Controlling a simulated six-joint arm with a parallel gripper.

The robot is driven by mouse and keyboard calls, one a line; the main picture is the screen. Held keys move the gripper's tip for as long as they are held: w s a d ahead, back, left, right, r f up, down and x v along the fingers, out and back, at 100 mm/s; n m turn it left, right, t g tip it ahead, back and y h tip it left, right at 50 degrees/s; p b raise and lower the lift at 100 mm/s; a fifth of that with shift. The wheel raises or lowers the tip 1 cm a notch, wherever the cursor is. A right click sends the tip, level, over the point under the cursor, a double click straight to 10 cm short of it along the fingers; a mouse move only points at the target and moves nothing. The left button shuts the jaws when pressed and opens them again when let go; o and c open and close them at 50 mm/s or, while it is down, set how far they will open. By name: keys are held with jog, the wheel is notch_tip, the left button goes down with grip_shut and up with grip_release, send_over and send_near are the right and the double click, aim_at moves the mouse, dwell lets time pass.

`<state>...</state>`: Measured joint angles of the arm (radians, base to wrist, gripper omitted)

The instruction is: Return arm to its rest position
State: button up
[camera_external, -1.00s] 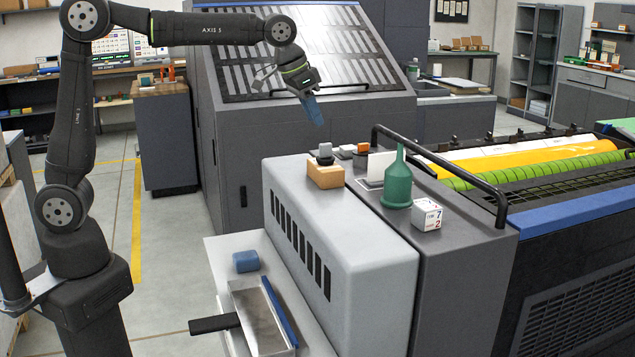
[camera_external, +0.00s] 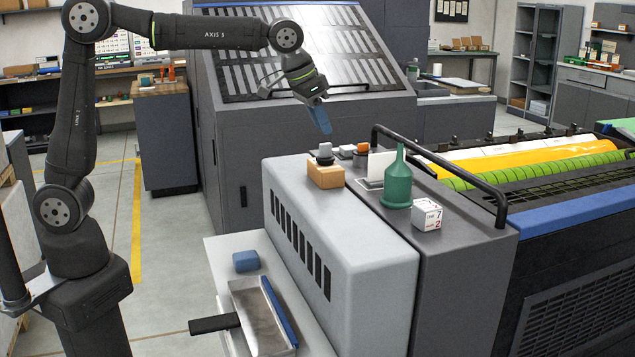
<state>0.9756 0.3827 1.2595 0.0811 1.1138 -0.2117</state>
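My arm reaches across the top left of the view, with its elbow joint above the grey machine cabinet. My gripper (camera_external: 319,115) hangs at the end, pointing down and slightly right, in the air in front of the slatted sloping panel. A blue, elongated shape shows at its tip; I cannot tell whether this is its fingers or something held. It is above and apart from the small wooden block (camera_external: 325,175) with a dark and grey knob on it. Whether the fingers are open or shut is too small to see.
A green funnel-topped bottle (camera_external: 397,188) and a white printed cube (camera_external: 427,215) stand on the machine top beside a dark handrail (camera_external: 445,165). A blue block (camera_external: 246,261) and a metal tray (camera_external: 262,318) lie on the lower ledge. Floor shows at left.

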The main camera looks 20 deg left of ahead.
jog(key=s+d+r, duration=0.1)
jog(key=s+r, duration=0.3)
jog(key=s, duration=0.2)
jog(key=shift+n, duration=0.4)
jog(key=w+a+f, duration=0.4)
jog(key=w, duration=0.4)
jog(key=w+a+f, duration=0.4)
jog(key=w+f, duration=0.1)
jog(key=w, duration=0.3)
jog(key=w+a+f, duration=0.4)
jog(key=w, duration=0.4)
jog(key=shift+w+f, duration=0.1)
jog(key=shift+f, duration=0.5)
jog(key=shift+o, duration=0.3)
